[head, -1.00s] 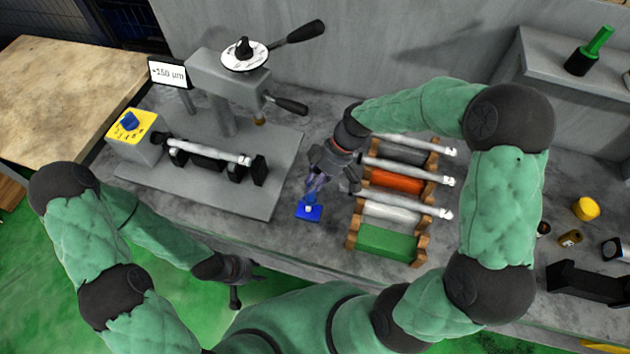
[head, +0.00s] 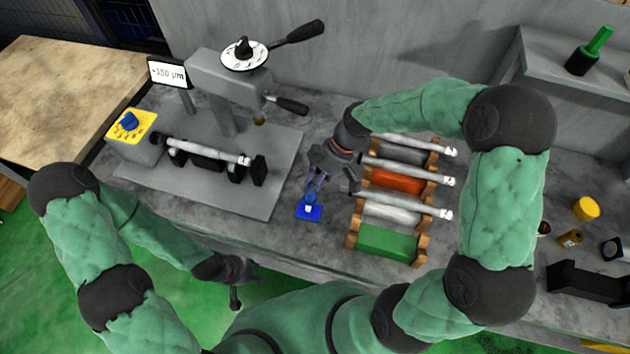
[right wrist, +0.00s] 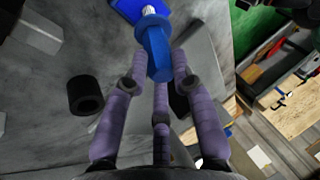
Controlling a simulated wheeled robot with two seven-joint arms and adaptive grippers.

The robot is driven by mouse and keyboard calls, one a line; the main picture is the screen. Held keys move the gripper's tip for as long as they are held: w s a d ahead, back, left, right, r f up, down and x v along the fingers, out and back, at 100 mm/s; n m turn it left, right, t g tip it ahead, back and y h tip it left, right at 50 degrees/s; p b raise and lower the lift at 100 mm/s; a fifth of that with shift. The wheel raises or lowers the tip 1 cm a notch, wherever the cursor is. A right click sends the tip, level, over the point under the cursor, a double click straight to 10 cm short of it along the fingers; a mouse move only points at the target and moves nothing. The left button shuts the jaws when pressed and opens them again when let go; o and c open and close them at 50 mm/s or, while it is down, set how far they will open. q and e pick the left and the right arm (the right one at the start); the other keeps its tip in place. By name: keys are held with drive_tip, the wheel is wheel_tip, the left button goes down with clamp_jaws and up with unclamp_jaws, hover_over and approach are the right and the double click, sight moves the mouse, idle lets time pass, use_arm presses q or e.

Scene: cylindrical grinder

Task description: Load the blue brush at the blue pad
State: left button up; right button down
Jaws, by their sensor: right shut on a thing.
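The blue brush (right wrist: 156,50) is held between the purple fingers of my right gripper (right wrist: 160,75). Its lower end, with a pale collar, points towards the blue pad (right wrist: 125,8). In the head view my right gripper (head: 316,188) is directly over the small blue pad (head: 302,215), shut on the brush (head: 311,197). The brush end overlaps a pale spot on the pad; I cannot tell whether they touch. My left gripper (head: 235,285) hangs low in front of the bench, away from the pad, and its jaws are unclear.
A rack (head: 388,243) with coloured bays and several pale shafts stands just right of the pad. The grinder (head: 225,115) with a shaft across its supports is at left. A green-handled brush (head: 590,52) is on the rear shelf. A yellow knob (head: 585,208) lies far right.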

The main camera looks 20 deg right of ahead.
drive_tip(key=shift+r+p, duration=2.25)
drive_tip(key=shift+r, duration=1.25)
drive_tip(key=shift+f, duration=0.1)
